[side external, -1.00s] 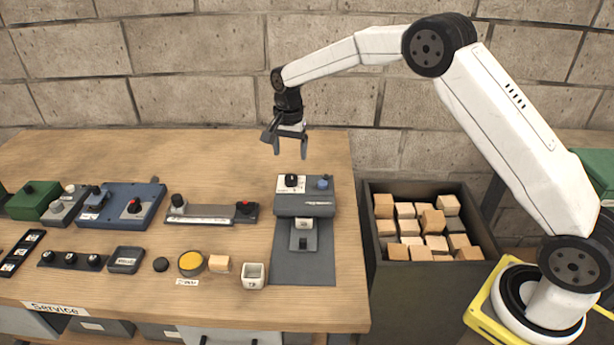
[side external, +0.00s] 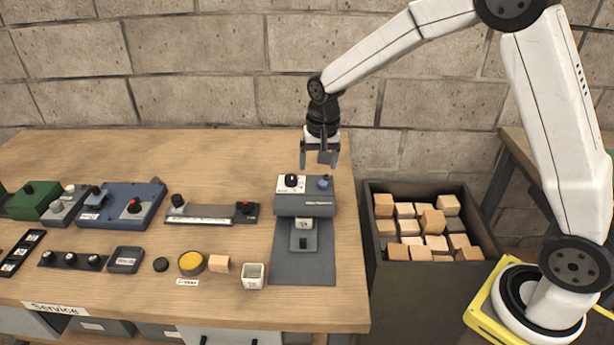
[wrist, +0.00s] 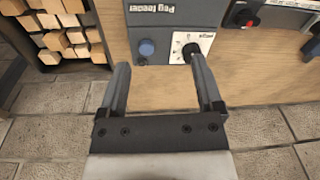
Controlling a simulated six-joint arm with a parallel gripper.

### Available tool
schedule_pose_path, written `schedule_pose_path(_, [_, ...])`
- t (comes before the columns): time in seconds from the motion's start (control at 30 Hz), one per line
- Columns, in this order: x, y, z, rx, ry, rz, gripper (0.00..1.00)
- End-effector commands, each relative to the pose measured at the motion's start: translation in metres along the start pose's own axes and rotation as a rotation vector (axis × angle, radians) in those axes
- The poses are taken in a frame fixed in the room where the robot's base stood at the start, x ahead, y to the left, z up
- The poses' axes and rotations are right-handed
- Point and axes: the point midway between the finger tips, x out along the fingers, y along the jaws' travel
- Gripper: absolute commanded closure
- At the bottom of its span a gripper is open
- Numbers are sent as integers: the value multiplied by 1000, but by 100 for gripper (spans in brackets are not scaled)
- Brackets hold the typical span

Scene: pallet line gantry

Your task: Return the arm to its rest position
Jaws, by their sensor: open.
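My gripper (side external: 320,164) hangs above the back right part of the bench, pointing down, behind and above the grey peg feeder (side external: 305,204). Its jaws are open and nothing is between them. In the wrist view my gripper (wrist: 163,80) shows two spread dark fingers. The peg feeder (wrist: 150,15), with a blue button and a black knob on a white plate, lies beyond the fingertips and is apart from them.
A dark bin (side external: 376,262) of wooden blocks stands right of the bench (side external: 230,150). A block wall rises behind; the bench's back strip is clear.

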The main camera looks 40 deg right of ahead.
Motion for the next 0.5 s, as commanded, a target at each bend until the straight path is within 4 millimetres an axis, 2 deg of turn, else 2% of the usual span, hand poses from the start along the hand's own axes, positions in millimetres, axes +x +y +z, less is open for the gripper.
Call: schedule_pose_path(0.5, [-7, 69, 99, -394, 81, -36, 16])
